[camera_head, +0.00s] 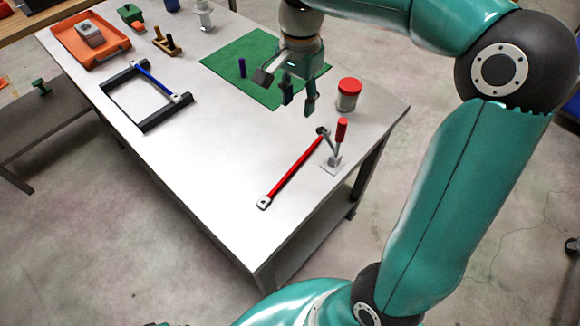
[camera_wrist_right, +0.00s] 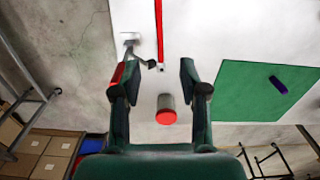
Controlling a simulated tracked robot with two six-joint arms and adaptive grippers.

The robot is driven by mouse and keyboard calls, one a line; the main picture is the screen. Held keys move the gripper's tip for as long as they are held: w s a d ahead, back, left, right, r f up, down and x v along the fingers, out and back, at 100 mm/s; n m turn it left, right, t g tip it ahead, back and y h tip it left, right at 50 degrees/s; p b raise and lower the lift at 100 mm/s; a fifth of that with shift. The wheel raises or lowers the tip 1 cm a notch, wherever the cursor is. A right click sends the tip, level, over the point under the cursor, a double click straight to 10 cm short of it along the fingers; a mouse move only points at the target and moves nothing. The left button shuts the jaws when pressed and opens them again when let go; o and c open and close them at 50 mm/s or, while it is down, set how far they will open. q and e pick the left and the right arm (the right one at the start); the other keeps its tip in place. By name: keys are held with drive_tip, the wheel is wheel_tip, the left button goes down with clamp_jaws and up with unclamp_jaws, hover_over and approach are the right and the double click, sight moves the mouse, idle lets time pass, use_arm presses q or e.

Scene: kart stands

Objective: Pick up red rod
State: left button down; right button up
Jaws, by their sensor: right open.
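The red rod (camera_head: 292,172) lies slantwise on the white table near its front right part. In the right wrist view the red rod (camera_wrist_right: 159,28) runs up from between the fingertips and leaves the top edge. My right gripper (camera_head: 298,97) is open and empty, above the table between the green mat and the rod's far end. Its spread fingers (camera_wrist_right: 156,78) also show in the right wrist view. My left gripper is not in view.
A red-handled clamp (camera_head: 334,162) stands close beside the rod's far end. A red-lidded jar (camera_head: 348,96) stands right of my gripper. A purple peg (camera_head: 242,68) stands on the green mat (camera_head: 222,67). A dark frame with a blue rod (camera_head: 154,80) lies left. The table's middle is clear.

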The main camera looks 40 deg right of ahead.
wheel_tip(320, 180, down, 3)
drive_tip(key=b, duration=0.4)
hover_over(297, 163)
drive_tip(key=f, duration=1.2)
drive_tip(key=shift+w+a+f, duration=0.2)
drive_tip(key=shift+w+f, duration=0.05)
drive_tip(key=shift+f, duration=0.15)
drive_tip(key=shift+s+d+f+p, duration=0.1)
drive_tip(key=shift+s+f+p, duration=0.1)
drive_tip(key=shift+f, duration=1.15)
drive_tip(key=shift+s+d+f+p, duration=0.1)
drive_tip(key=shift+f+p, duration=0.1)
drive_tip(key=shift+f, duration=1.1)
clamp_jaws()
